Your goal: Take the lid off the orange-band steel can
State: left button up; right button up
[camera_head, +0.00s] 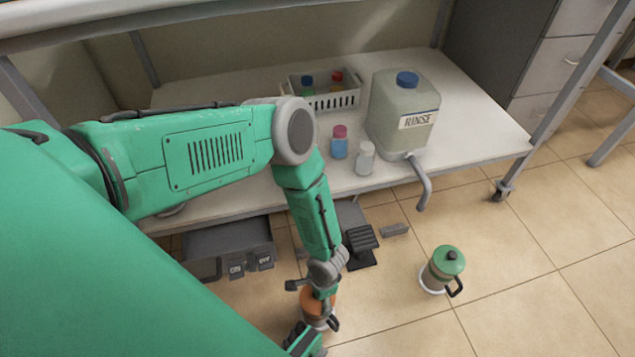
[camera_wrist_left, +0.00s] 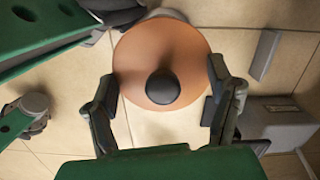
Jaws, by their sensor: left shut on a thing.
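The orange lid (camera_wrist_left: 140,60) with its dark round knob (camera_wrist_left: 163,87) fills the middle of the left wrist view. In the head view the orange-band can (camera_head: 317,306) stands low in the picture, with a dark handle at its right. My left gripper (camera_wrist_left: 160,76) comes down over it from above. Its two fingers are at opposite sides of the lid, shut on it. The can's body is mostly hidden, and I cannot tell whether the lid is fully seated. My right gripper (camera_head: 303,340) seems to be beside the can at the bottom edge; its fingers are unclear.
A green-lidded can (camera_head: 442,270) stands on the tiled floor to the right. The low shelf (camera_head: 490,135) holds a RINSE jug (camera_head: 402,110), small bottles (camera_head: 340,143) and a white basket (camera_head: 335,100). A pedal (camera_head: 362,240) and a grey box (camera_head: 230,238) are behind the orange-band can.

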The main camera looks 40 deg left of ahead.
pick_arm(q)
jog(key=shift+o, duration=0.2)
jog(key=shift+s+a+f, duration=0.1)
jog(key=shift+a+f, duration=0.05)
jog(key=shift+a, duration=0.3)
pick_arm(e)
jog(key=shift+a+r, duration=0.1)
jog(key=shift+a, duration=0.25)
